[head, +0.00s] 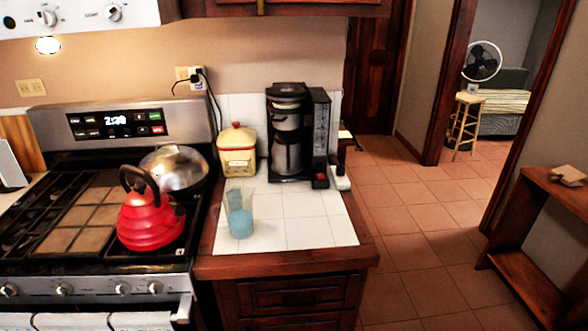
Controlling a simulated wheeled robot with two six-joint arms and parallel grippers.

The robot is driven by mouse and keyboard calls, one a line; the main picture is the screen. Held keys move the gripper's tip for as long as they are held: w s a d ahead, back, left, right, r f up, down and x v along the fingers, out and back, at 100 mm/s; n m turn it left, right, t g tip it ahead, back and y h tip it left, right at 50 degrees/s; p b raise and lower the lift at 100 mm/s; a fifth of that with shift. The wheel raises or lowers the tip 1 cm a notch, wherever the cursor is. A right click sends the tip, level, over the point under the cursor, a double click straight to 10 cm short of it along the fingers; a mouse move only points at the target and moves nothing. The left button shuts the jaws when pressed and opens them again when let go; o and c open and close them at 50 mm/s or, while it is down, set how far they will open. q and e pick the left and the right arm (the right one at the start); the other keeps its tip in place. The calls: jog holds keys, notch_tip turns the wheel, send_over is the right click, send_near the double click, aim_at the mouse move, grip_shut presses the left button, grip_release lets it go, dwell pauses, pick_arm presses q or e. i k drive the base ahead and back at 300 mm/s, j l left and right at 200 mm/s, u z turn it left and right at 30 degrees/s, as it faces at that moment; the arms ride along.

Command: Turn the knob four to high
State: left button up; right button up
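The stove (100,283) stands at the left, with a row of silver knobs along its front panel. The knobs I see are one at the far left (9,290), one beside it (64,289), and two more to the right (122,288) and (155,287). Which of them is knob four, and each knob's exact setting, I cannot tell. A red kettle (150,222) sits on the right front of the cooktop. Neither of my grippers shows in the head view.
A steel pot (174,172) sits behind the kettle. The tiled counter (300,232) holds a blue cup (240,215), a cream canister (237,150) and a coffee maker (289,132). Towels (140,321) hang below the knobs. The tiled floor (430,235) at right is clear.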

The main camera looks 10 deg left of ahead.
aim_at(154, 287)
jog(key=j+u, duration=0.25)
jog(key=j, duration=0.2)
jog(key=i+j+u, duration=0.1)
jog(key=j+u, duration=0.15)
jog(key=j, duration=0.15)
jog(key=i+j+u, duration=0.2)
jog(key=j, duration=0.2)
jog(key=j+u, duration=0.25)
jog(key=j, duration=0.7)
jog(key=k+j, duration=0.1)
jog(key=j, duration=0.5)
